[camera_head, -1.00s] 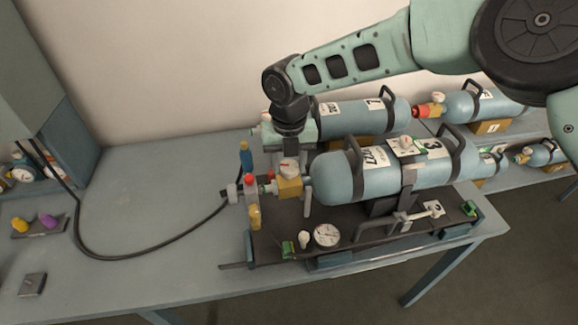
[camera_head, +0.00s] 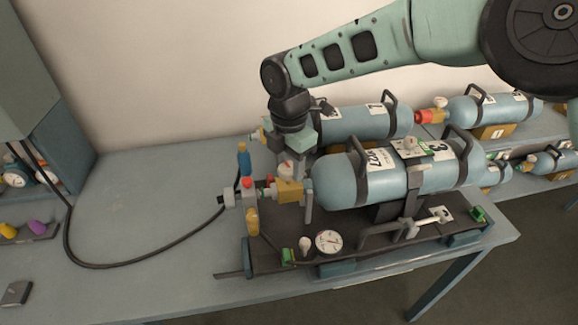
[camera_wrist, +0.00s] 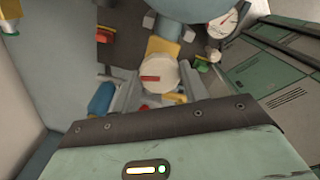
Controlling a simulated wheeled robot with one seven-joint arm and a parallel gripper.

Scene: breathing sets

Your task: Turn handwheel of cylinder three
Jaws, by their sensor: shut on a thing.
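Cylinder three (camera_head: 340,180) is a pale blue bottle with a "3" label, lying strapped on a dark carrier on the bench. Its brass valve (camera_head: 290,191) is at its left end. The white round handwheel (camera_head: 286,168) with a red mark tops the valve, and it shows face-on in the wrist view (camera_wrist: 152,77). My gripper (camera_head: 291,178) reaches down over it from behind. In the wrist view its two grey fingers (camera_wrist: 158,86) stand on either side of the handwheel, closed on it. Part of the wheel's rim is hidden by the fingers.
A second bottle (camera_head: 365,122) lies close behind, and more bottles are on racks at right. A pressure gauge (camera_head: 328,241) sits on the carrier's front. A black hose (camera_head: 150,255) runs left from the valve fittings. The bench at left (camera_head: 125,200) is mostly clear.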

